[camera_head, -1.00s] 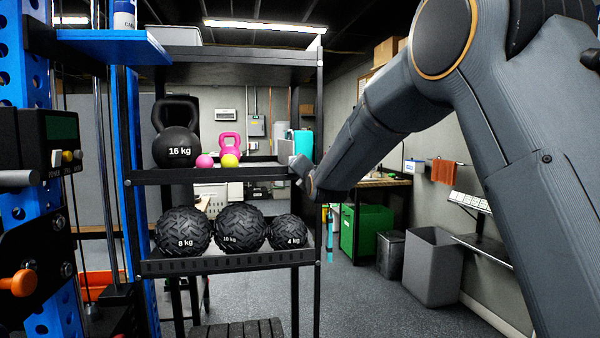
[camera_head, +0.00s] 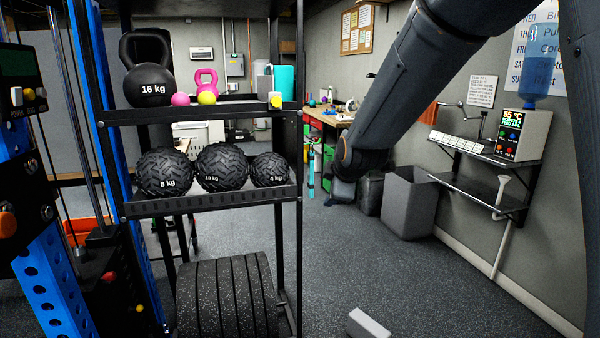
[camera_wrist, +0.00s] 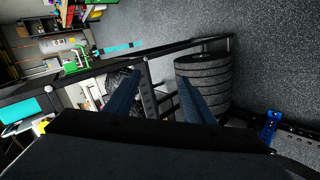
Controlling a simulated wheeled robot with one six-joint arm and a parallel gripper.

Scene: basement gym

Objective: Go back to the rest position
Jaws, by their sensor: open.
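My arm (camera_head: 400,90) reaches down from the upper right in the head view. Its lower joint stands in front of the floor, right of the shelf rack. I cannot make out the gripper fingers in that view. In the wrist view my gripper (camera_wrist: 158,82) is open, with two dark blue fingers apart and nothing between them. The view there is turned sideways. Past the fingers are a rack post and the stack of black weight plates (camera_wrist: 204,85).
The black rack (camera_head: 200,113) holds a 16 kg kettlebell (camera_head: 148,75), small pink and yellow items, and three medicine balls (camera_head: 222,167). Black plates (camera_head: 228,298) stand below. A grey bin (camera_head: 408,203) and a wall shelf (camera_head: 480,152) are right. Open floor (camera_head: 400,270) lies between.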

